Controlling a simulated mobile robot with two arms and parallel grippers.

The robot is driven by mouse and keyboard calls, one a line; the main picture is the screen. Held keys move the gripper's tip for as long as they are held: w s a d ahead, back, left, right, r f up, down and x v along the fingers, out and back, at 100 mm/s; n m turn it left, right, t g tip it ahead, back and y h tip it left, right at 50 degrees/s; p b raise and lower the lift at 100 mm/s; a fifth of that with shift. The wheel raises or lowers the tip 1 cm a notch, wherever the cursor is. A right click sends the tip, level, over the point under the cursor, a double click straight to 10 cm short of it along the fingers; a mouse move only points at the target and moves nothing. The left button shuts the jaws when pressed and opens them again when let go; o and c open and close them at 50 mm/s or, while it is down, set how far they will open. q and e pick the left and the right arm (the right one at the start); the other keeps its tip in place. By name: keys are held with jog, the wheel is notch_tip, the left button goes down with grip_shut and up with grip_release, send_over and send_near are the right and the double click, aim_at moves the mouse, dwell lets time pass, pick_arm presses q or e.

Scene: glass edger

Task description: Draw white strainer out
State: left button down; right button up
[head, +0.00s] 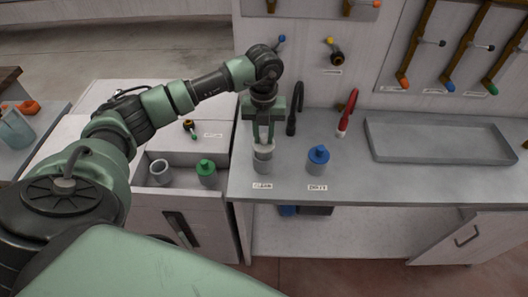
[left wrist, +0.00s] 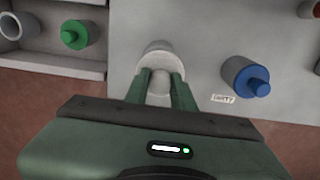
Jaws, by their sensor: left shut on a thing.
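The white strainer (left wrist: 160,62) sits in a grey cylindrical holder (head: 263,166) behind the CLEAN label at the left end of the counter. My left gripper (head: 264,140) points down from above it. Its two green fingers are shut on the strainer's pale knob, which also shows between them in the left wrist view (left wrist: 161,84). The strainer's lower part is hidden. A blue-topped strainer (head: 318,155) stands in a similar grey holder behind the DIRTY label, to the right. My right gripper is not in view.
A green-topped container (head: 206,171) and an open grey cup (head: 160,171) sit in the lower bay at left. A black tap (head: 293,120) and a red-handled one (head: 346,115) stand behind. A shallow grey tray (head: 440,156) is at right.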

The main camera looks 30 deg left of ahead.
pick_arm(q)
jog(key=shift+r+p, duration=1.25)
jog(key=shift+r, duration=0.95)
jog(key=shift+r+p, duration=1.3)
jog(key=shift+r, duration=0.7)
jog(key=shift+f, duration=0.1)
